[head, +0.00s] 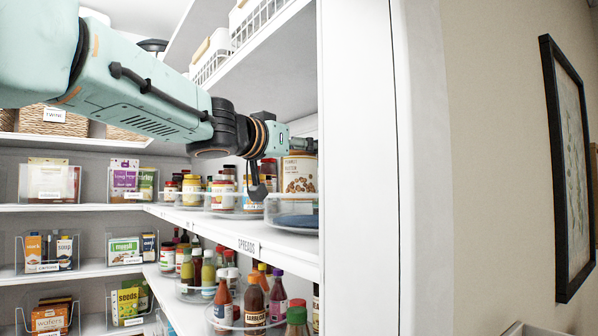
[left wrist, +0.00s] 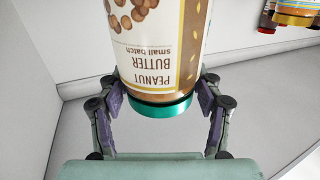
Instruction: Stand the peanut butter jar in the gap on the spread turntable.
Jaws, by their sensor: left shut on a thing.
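The peanut butter jar (head: 300,177) has a cream label with a nut picture and looks upright in the head view. My left gripper (left wrist: 160,105) is shut on it in the left wrist view, one finger on each side near the teal lid (left wrist: 162,107). In the head view the gripper's fingers are largely hidden by my arm and the jar. The jar shows at the clear rim of a turntable with a blue base (head: 297,220), on the shelf marked SPREADS. I cannot tell whether the jar touches the base. My right gripper is not in view.
Another clear turntable (head: 222,211) with several jars stands left of it. The white upright panel (head: 357,170) is close on the right, and a shelf with wire baskets (head: 212,58) is above. Bottles (head: 254,305) stand on the shelf below.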

